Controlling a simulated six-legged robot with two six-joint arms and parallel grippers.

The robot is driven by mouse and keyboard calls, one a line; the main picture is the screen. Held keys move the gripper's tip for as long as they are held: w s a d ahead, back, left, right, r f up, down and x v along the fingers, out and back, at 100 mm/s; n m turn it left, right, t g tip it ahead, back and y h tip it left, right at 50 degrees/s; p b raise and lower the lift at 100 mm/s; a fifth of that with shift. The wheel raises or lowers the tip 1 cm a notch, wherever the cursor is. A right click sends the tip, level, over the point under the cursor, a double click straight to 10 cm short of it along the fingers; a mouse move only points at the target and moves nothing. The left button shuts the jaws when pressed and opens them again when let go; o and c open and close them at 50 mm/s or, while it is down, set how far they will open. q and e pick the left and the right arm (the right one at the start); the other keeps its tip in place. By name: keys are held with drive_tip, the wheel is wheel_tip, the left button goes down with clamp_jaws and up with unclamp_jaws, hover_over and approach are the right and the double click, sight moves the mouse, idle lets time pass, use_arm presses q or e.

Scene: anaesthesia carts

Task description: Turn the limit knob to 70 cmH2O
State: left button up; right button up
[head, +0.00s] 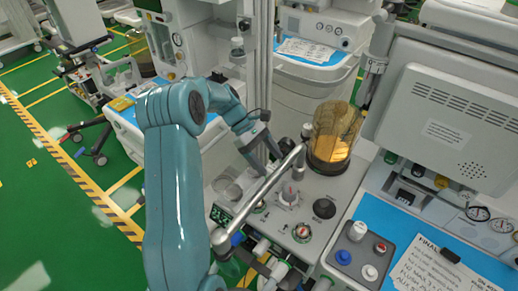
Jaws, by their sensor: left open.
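My left arm comes in from the left, and its gripper (269,162) is open above the cart's grey top panel (330,186). Several knobs stand on that panel. A pale knob (289,194) stands below and to the right of my left gripper, apart from it. A knob with a red part (302,231) is nearer the front edge, and a black round knob (324,208) is to its right. I cannot tell which is the limit knob, nor read any scale. My right gripper is not in view.
A metal tube (258,199) slants across the panel close to the gripper. An amber bellows dome (334,136) stands behind. A grey block with coloured knobs (360,254) and a paper sheet (440,266) lie on the blue surface at right. Green floor is open at left.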

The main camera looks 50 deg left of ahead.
use_arm(q)
drive_tip(key=v, duration=0.5)
idle(0.5)
